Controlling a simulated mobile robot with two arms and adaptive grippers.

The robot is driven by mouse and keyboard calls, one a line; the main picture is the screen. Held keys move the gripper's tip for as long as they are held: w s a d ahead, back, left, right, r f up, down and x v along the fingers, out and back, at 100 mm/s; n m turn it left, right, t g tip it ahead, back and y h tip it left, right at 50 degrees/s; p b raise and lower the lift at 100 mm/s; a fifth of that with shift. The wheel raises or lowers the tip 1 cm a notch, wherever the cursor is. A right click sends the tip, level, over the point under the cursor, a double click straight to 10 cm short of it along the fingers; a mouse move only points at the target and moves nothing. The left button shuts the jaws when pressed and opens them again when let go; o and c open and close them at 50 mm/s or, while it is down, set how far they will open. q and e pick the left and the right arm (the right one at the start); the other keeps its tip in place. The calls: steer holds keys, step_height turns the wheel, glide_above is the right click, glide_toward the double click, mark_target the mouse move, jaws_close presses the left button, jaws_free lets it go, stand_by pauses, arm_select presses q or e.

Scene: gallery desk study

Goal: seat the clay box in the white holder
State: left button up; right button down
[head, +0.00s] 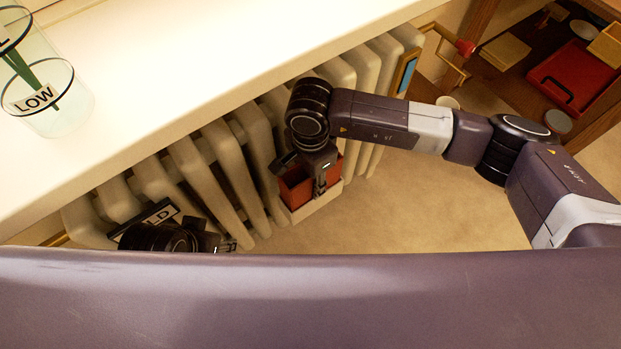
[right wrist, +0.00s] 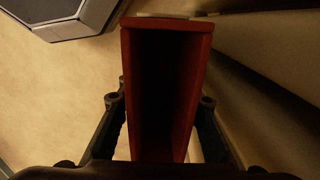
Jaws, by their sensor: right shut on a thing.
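The clay box (head: 297,191) is a reddish-brown, open-topped box low beside the radiator in the head view. My right gripper (head: 320,184) reaches down and is shut on it. In the right wrist view the box (right wrist: 196,85) stands between the two fingers, its inside dark. The white holder (head: 318,207) shows as a pale band around the box's lower front. I cannot tell how deep the box sits. My left gripper (head: 208,238) is partly hidden at the lower left; its jaws are unclear.
The cream radiator (head: 205,165) runs behind the box, under a white ledge (head: 200,60). A glass marked LOW (head: 48,103) stands on the ledge. A dark-framed sign (head: 160,214) is near my left gripper. Beige floor (head: 420,205) is clear to the right. A shelf holds a red tray (head: 575,78).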

steer(key=shift+f, duration=0.2)
arm_select(q)
steer(key=shift+f, duration=0.25)
arm_select(e)
steer(key=c, duration=1.3)
jaws_free()
arm_select(q)
steer(key=shift+r, duration=0.1)
arm_select(e)
steer(key=shift+r, duration=0.1)
steer(key=shift+r+p, duration=0.6)
steer(key=shift+r, duration=0.7)
steer(key=shift+r+p, duration=0.35)
steer(key=shift+r, duration=0.4)
arm_select(q)
steer(key=x, duration=0.3)
steer(key=shift+w+d+f+p, duration=0.15)
steer(key=shift+f+p, duration=0.1)
steer(key=shift+p, duration=0.1)
arm_select(e)
steer(key=shift+r, duration=0.85)
